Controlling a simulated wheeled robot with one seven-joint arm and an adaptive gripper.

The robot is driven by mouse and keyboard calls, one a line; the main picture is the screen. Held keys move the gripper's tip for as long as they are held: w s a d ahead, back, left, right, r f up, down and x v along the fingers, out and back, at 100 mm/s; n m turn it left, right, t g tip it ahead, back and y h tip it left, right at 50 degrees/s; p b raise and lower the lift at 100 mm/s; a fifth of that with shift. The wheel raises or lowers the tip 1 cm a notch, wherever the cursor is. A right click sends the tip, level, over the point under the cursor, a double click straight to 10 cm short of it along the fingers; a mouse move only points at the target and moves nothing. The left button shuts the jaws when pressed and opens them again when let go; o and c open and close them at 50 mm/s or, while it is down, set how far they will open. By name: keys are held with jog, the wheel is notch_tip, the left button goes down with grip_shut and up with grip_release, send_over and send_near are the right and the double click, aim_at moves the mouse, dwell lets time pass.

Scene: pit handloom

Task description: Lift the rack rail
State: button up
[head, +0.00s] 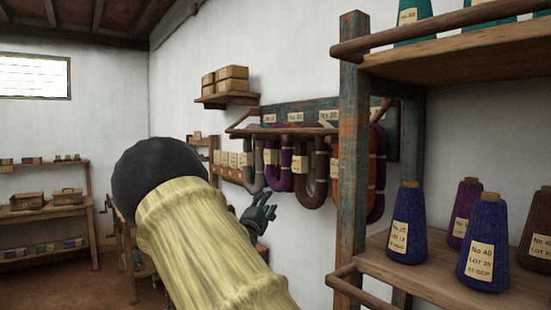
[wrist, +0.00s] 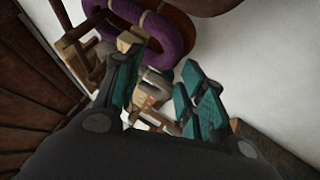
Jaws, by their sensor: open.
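Wooden rails show in two places in the head view, and I cannot tell which is the rack rail. One is the rail of the wall rack (head: 285,131), with grey, purple and brown yarn hanks hanging below it. The others are the upper front rail (head: 430,32) and lower front rail (head: 358,288) of the right shelf unit. My gripper (head: 263,214) is below and in front of the hanks, apart from the rails. In the wrist view, my gripper (wrist: 160,95) has its teal-padded fingers spread, with nothing held between them.
A purple hank (wrist: 170,38) curves beyond the fingers in the wrist view. Thread cones, including a blue cone (head: 484,245), stand on the right shelf unit, whose post (head: 352,150) rises near my arm. A small wall shelf (head: 226,98) holds boxes. A bench (head: 50,211) stands far left.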

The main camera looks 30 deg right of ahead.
aim_at(274, 133)
notch_tip(274, 133, up, 20)
jog(key=a+m+g+h, duration=0.1)
jog(key=h, duration=0.3)
jog(key=p+x, duration=0.2)
jog(key=x, duration=0.3)
jog(key=p+x, duration=0.2)
jog(key=x, duration=0.3)
jog(key=shift+s+d, duration=0.1)
jog(key=shift+s, duration=0.15)
jog(key=shift+f, duration=0.1)
grip_shut()
